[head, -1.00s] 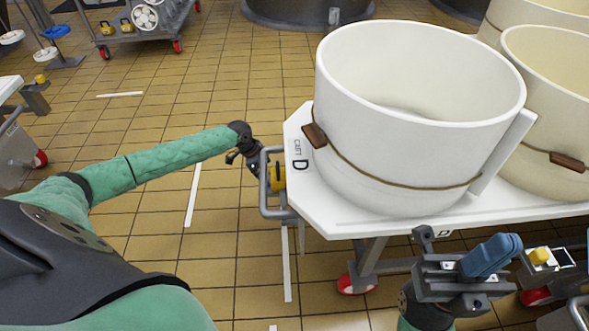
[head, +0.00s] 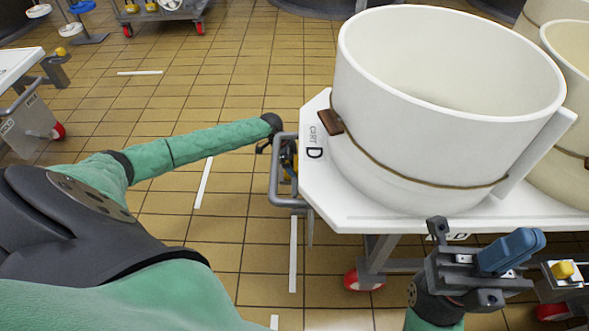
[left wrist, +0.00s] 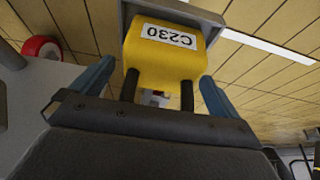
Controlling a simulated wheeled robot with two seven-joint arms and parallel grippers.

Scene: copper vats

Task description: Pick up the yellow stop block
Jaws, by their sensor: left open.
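The yellow stop block, labelled C230 (left wrist: 165,62), lies between the two blue fingers of my left gripper (left wrist: 152,88) in the left wrist view. The fingers are apart, one on each side of it, and I see gaps between them and the block. The block sits in a grey bracket, with two dark posts on its near side. In the head view only a little yellow of the block (head: 289,172) shows behind the cart's grey rail, and the left fingers are mostly hidden there. My right gripper (head: 510,252) is in front of the cart, away from this block; its jaw gap is unclear.
The white cart marked D (head: 318,190) carries a large white vat (head: 430,130). Its grey rail (head: 275,190) stands close to my left wrist. Another yellow block (head: 563,270) sits in a bracket at right. Tiled floor (head: 230,80) is open at left.

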